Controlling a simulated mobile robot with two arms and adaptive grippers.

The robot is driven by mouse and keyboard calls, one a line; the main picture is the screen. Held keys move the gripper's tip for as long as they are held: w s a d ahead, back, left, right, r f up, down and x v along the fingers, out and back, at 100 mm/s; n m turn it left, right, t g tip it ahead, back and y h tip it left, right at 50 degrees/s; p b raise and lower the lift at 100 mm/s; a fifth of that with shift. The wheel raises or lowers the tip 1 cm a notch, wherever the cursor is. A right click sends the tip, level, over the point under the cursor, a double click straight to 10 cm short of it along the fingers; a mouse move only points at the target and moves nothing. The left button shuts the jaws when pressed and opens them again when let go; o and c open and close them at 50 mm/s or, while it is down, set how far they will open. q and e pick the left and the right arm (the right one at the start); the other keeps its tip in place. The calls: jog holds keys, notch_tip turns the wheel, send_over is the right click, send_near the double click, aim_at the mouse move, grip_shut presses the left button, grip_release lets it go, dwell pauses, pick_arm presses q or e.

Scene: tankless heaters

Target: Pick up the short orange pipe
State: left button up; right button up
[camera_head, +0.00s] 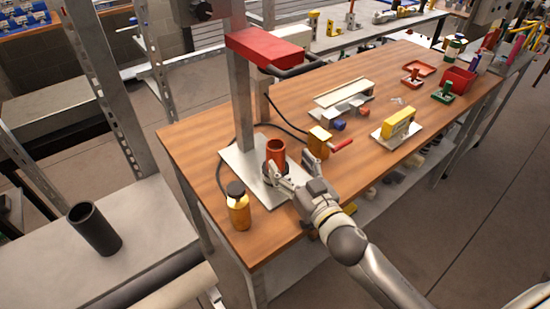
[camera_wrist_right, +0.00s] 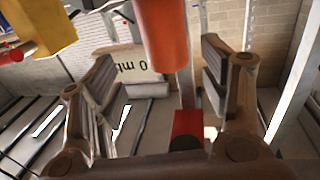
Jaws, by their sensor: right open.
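The short orange pipe (camera_head: 276,151) stands upright on a pale metal plate (camera_head: 240,166) on the wooden table in the head view. My right gripper (camera_head: 293,180) reaches in from the lower right and sits close beside the pipe's lower part. In the right wrist view, the pipe (camera_wrist_right: 166,38) shows at the top between the two spread fingers of my right gripper (camera_wrist_right: 158,90), with gaps on both sides. The fingers are open. The pipe's base is partly hidden by the gripper in the head view. My left gripper is not seen.
A brown bottle (camera_head: 238,207) with a dark cap stands left of the pipe. A metal post with a red block (camera_head: 264,48) rises behind it. A black pipe (camera_head: 94,229) stands on a pale bench at the left.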

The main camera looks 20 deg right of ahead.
aim_at(280, 157)
jog(key=shift+w+a, duration=0.1)
jog(key=shift+w, duration=0.55)
jog(key=shift+w+a, duration=0.1)
jog(key=shift+w, duration=0.25)
jog(key=w, duration=0.1)
jog(key=w+a+p, duration=0.1)
jog(key=shift+w+f, duration=0.1)
jog(key=shift+w, duration=0.25)
jog(key=shift+w+a+f, duration=0.1)
jog(key=shift+w+a, duration=0.05)
jog(key=shift+w, duration=0.35)
jog(key=shift+w+a+f, duration=0.1)
jog(key=shift+w, duration=0.7)
jog(key=shift+c, duration=0.9)
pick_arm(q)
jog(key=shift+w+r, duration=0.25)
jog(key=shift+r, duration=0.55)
pick_arm(e)
jog(key=c, duration=1)
